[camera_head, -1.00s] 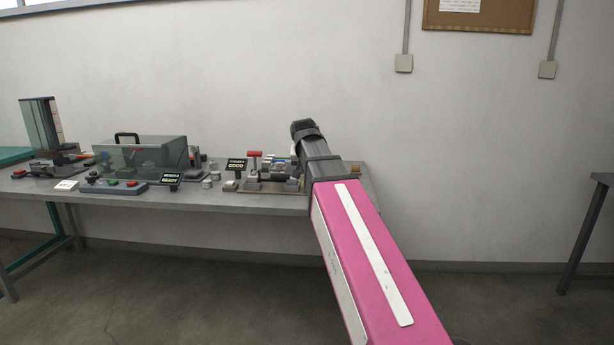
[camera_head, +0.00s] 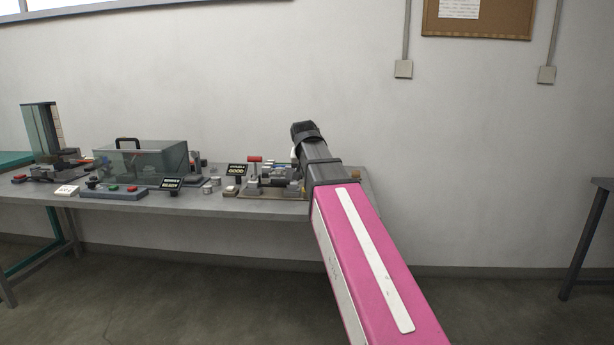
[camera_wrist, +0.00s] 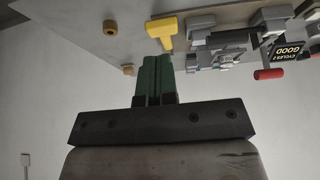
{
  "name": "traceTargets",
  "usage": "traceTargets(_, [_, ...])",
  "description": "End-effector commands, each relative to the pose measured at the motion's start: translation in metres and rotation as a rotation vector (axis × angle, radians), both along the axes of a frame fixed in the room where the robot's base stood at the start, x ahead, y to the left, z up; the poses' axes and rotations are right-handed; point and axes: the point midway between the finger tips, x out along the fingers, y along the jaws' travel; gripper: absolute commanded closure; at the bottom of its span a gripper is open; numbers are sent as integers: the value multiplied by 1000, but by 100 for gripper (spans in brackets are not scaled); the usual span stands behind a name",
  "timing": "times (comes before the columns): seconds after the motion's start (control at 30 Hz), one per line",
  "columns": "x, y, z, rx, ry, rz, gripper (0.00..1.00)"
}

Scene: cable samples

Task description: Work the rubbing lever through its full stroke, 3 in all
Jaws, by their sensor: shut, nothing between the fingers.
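My gripper shows in the wrist view (camera_wrist: 155,60), its dark green fingers together with nothing between them. A yellow T-shaped handle (camera_wrist: 162,30) is right by the fingertips; I cannot tell whether they touch it. A red-handled lever (camera_head: 254,159) stands upright on the bench fixture, left of my arm in the head view. Its red grip also shows at the right of the wrist view (camera_wrist: 268,74), apart from the fingers. I cannot tell which handle is the rubbing lever. A small display (camera_wrist: 289,50) reads GOOD, with a line that looks like CYCLES 2. My arm hides part of the fixture in the head view.
The grey bench (camera_head: 225,207) stands along the wall. A clear box with a black handle (camera_head: 140,160) and a button panel (camera_head: 113,193) are on its left part. Two small knobs (camera_wrist: 110,28) and (camera_wrist: 128,70) sit near the fingers. Open floor lies right of the bench.

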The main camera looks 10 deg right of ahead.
Motion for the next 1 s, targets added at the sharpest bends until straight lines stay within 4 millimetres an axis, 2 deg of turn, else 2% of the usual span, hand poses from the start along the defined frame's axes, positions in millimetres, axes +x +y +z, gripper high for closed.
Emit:
traceTargets(0.03, [12, -1, 7, 5, 18, -2, 100])
traceTargets(0.2, [43, -7, 36, 38, 139, -7, 100])
traceTargets(0.33, [58, -12, 57, 61, 228, -5, 100])
traceTargets(0.47, [64, -15, 70, 77, 285, -1, 100])
traceTargets(0.83, [63, -16, 73, 82, 303, 1, 100])
traceTargets(1.0, [64, -16, 66, 82, 303, 1, 100])
